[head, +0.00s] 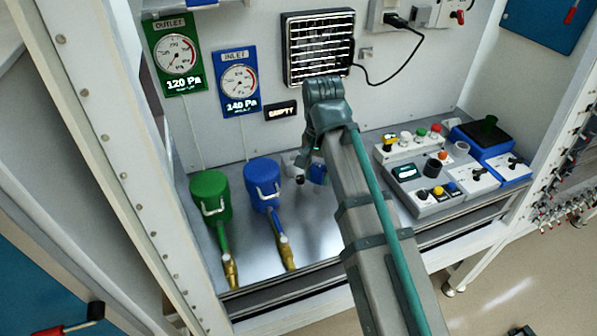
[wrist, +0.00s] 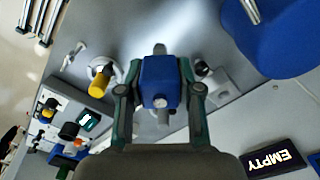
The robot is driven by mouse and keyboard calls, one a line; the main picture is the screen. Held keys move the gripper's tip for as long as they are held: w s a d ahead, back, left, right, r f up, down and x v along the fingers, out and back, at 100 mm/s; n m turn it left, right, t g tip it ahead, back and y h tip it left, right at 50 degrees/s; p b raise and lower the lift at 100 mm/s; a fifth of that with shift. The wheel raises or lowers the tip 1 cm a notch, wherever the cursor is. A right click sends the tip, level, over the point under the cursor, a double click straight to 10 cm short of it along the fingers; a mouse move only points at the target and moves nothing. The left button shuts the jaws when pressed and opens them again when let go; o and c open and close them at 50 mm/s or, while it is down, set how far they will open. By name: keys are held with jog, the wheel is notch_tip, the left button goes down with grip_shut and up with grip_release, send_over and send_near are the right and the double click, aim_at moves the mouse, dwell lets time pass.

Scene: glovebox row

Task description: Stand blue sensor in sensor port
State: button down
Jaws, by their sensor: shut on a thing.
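The blue sensor (wrist: 160,82) is a blue block with grey metal ends, held between the two fingers of my gripper (wrist: 160,98) in the wrist view. One finger lies along each side of it. In the head view a small part of the blue sensor (head: 318,174) shows below my gripper (head: 310,163), low over the metal bench. I cannot tell whether it touches the bench. I cannot say for certain which fitting is the sensor port. A grey block with a dark knob (wrist: 217,82) sits right of the sensor in the wrist view.
A green canister (head: 209,190) and a blue canister (head: 262,180) with brass-ended hoses stand to the left. A button console (head: 425,190) and a blue box (head: 485,140) stand to the right. A yellow-ended fitting (wrist: 100,80) is left of the sensor. An EMPTY sign (head: 281,111) hangs behind.

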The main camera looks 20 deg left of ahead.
jog(key=w+a+p, duration=0.4)
jog(key=w+a, duration=0.7)
jog(key=w, duration=0.3)
jog(key=shift+w+a+f+p, duration=0.15)
jog(key=shift+f+p, duration=0.55)
jog(key=shift+f, duration=1.1)
jog(key=shift+w+a+f+p, duration=0.15)
jog(key=shift+f+p, duration=0.55)
jog(key=shift+f, duration=1.05)
jog(key=shift+f, duration=0.15)
jog(key=c, duration=0.8)
grip_release()
jog(key=shift+o, duration=0.2)
notch_tip(320, 180, up, 12)
jog(key=b, duration=0.3)
